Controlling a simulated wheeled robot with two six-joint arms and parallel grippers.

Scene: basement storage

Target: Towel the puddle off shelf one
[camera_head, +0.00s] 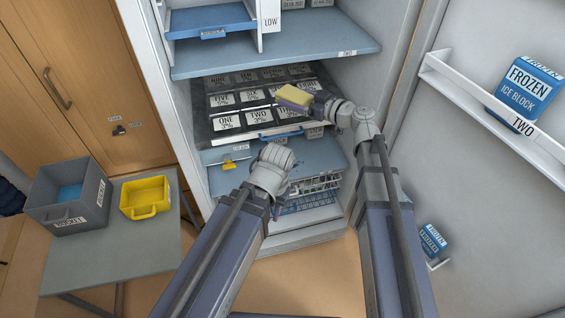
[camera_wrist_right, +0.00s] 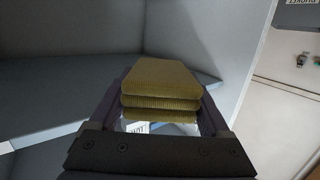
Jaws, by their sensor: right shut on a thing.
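A folded yellow towel (camera_head: 294,97) is clamped in my right gripper (camera_head: 318,103), in front of the dark rack of labelled items inside the open cabinet. In the right wrist view the towel (camera_wrist_right: 160,88) shows as stacked layers between the two fingers. My left gripper (camera_head: 277,157) is lower, in front of the blue-grey lower shelf (camera_head: 316,152); its fingers are hidden, so I cannot tell its opening. The upper shelf (camera_head: 290,52) carries a label reading TWO. I see no label ONE on a shelf, and no puddle can be made out.
The dark rack (camera_head: 204,133) juts out above the lower shelf. A yellow clip (camera_head: 229,164) is at that shelf's front left. A wire basket (camera_head: 310,204) is below. A table (camera_head: 110,248) at left bears a grey bin (camera_head: 87,207) and a yellow tray (camera_head: 147,211). The door with ice blocks stands right.

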